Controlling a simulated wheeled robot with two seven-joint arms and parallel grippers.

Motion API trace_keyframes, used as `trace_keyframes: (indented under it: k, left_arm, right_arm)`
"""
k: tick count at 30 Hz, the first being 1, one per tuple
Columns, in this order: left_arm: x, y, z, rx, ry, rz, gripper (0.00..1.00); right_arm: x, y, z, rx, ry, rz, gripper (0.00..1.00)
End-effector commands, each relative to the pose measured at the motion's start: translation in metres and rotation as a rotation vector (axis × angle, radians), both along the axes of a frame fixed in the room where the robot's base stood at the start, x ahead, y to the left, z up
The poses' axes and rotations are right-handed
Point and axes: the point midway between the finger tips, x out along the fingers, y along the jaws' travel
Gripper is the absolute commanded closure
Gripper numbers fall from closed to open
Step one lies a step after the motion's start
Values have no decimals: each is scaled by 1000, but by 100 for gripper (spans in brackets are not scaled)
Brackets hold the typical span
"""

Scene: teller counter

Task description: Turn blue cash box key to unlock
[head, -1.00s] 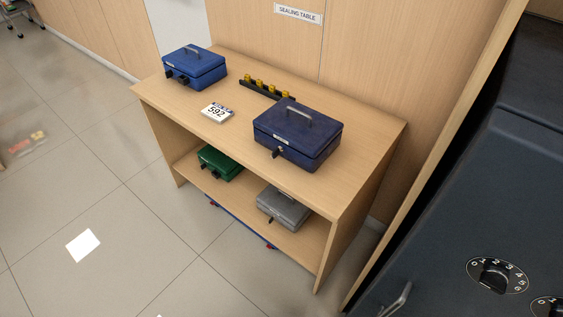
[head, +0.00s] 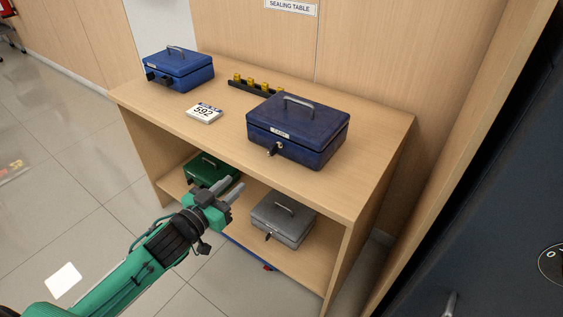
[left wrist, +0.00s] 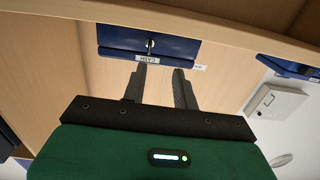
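A dark blue cash box (head: 310,121) with a grey handle and a white label stands on the right of the tabletop. Its key (head: 272,150) sits in the front lock. In the left wrist view the box (left wrist: 115,38) appears upside down at the top, with its key (left wrist: 150,44) above the fingers. My left gripper (head: 229,188) is open and empty, in front of the table, lower than the key and left of it. It touches nothing that I can see. A second, brighter blue box (head: 180,72) stands at the back left. My right gripper is not in view.
A white "592" block (head: 204,113) and a black rack (head: 255,88) with yellow pieces are on the tabletop (head: 190,140). A green box (head: 205,167) and a grey box (head: 283,222) are on the lower shelf. A dark cabinet (head: 500,190) stands at the right.

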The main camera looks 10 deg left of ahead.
Motion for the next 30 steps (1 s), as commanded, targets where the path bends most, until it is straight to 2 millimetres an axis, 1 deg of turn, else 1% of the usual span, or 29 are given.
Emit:
trace_keyframes:
  k: [3,5,11,30]
  left_arm:
    - [-7,-8,14,-12,-29,-23,71]
    - [-7,-9,17,-14,-33,-27,71]
    - [7,-14,18,-15,-34,-26,71]
    - [91,-44,18,-15,-34,-26,71]
  right_arm:
    - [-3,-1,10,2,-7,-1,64]
    - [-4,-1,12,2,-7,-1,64]
    - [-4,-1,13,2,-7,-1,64]
    - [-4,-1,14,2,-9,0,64]
